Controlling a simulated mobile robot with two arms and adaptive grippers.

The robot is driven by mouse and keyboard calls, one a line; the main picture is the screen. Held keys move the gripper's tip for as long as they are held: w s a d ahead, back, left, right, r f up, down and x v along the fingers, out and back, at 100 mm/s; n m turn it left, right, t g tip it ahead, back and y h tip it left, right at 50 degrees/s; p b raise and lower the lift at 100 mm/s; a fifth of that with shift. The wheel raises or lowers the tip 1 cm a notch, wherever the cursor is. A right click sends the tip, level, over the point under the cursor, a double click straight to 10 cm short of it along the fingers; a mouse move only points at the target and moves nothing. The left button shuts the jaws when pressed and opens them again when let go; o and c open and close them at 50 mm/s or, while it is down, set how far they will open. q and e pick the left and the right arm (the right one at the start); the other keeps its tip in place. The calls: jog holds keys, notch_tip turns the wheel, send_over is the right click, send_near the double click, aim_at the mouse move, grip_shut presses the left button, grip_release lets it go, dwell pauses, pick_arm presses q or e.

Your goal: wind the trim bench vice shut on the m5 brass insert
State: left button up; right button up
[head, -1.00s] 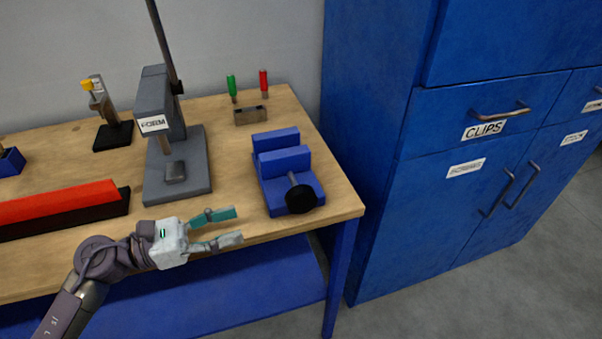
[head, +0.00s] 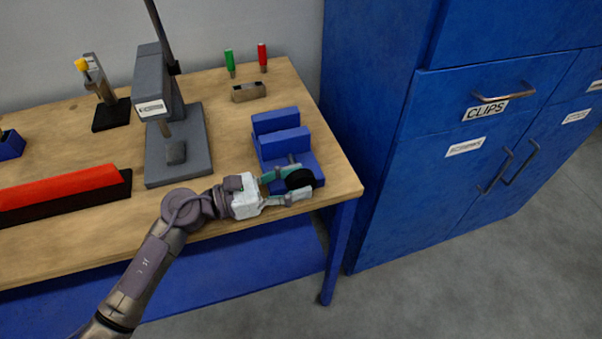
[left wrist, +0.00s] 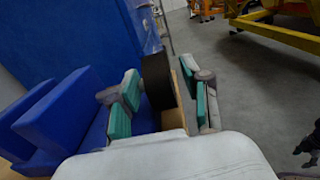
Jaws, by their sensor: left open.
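The blue bench vice (head: 281,140) stands at the right front corner of the wooden bench, with a gap between its two jaws. Its black round handwheel (head: 299,180) faces the front edge. My left gripper (head: 303,181) is open, with one finger on each side of the handwheel. The left wrist view shows the handwheel (left wrist: 158,88) between the teal finger pads, with a gap visible at the right pad; contact on the left is unclear. The vice's blue jaws (left wrist: 55,110) are at the left there. I cannot make out the brass insert.
A grey press (head: 165,110) labelled FORM stands left of the vice. A red bar (head: 60,187) lies at left. A blue cabinet (head: 385,130) stands close to the bench's right end.

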pick_arm(q)
jog(key=shift+w+d, duration=0.25)
jog(key=shift+d, duration=0.45)
grip_shut()
jog(key=shift+r+p, duration=0.2)
jog(key=shift+p, duration=0.5)
jog(key=g+y+p, duration=0.1)
jog(key=y+p, duration=0.2)
jog(key=p, duration=0.4)
jog(key=g+y+p, duration=0.1)
jog(key=y+p, duration=0.2)
jog(key=p, duration=0.5)
jog(key=shift+d+r, duration=0.1)
jog(key=shift+f+y+p, duration=0.3)
jog(key=shift+y+p, duration=0.1)
jog(key=shift+p, duration=0.3)
